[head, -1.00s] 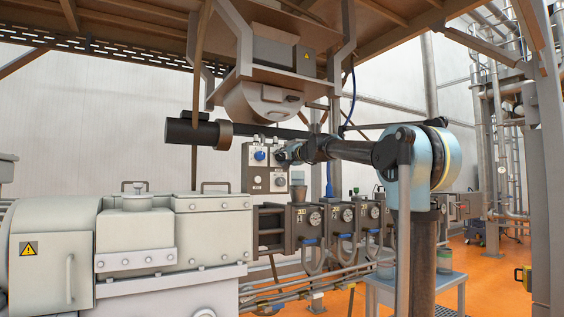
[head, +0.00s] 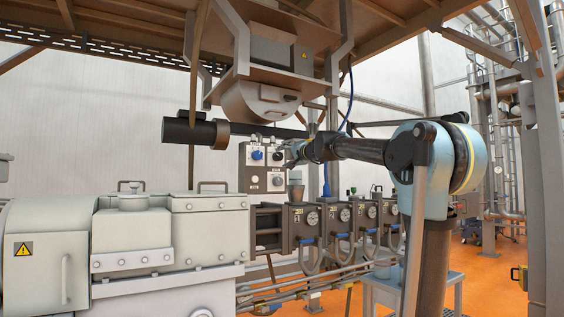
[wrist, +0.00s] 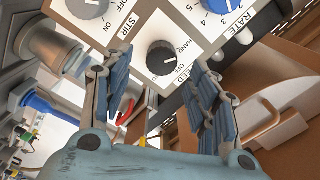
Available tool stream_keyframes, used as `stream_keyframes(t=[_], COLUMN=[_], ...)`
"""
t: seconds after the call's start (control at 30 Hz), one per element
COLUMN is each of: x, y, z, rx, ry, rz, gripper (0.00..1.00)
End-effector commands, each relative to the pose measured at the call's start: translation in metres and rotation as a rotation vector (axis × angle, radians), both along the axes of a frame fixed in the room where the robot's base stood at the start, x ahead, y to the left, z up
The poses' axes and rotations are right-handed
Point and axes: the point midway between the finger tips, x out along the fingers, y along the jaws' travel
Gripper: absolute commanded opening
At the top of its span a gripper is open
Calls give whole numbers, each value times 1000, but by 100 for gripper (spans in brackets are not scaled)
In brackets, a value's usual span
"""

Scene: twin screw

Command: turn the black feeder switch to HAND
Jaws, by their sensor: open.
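The black feeder switch (wrist: 162,58) is a round knob on a pale panel, beside the labels FEED and HAND in the wrist view. A small pale mark shows on its right side; I cannot tell surely which setting it points to. In the head view my gripper (head: 291,156) is at the panel's right edge. Contact with the switch cannot be told.
A grey STIR knob (wrist: 88,8) and a blue RATE knob (wrist: 218,6) are on the same panel. A grey cylindrical fitting (wrist: 55,52) is left of my fingers in the wrist view. A hopper (head: 262,102) hangs above the panel; pale machine housings (head: 130,230) stand left.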

Motion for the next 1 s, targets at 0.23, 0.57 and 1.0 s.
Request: stream_keyframes(t=[0.23, 0.57, 1.0], x=[-32, -52, -53], y=[-22, -36, -36], z=[-1, -1, -1], rx=[0, 0, 0], ry=[0, 1, 1], rz=[-1, 0, 0], gripper=[54, 54, 54])
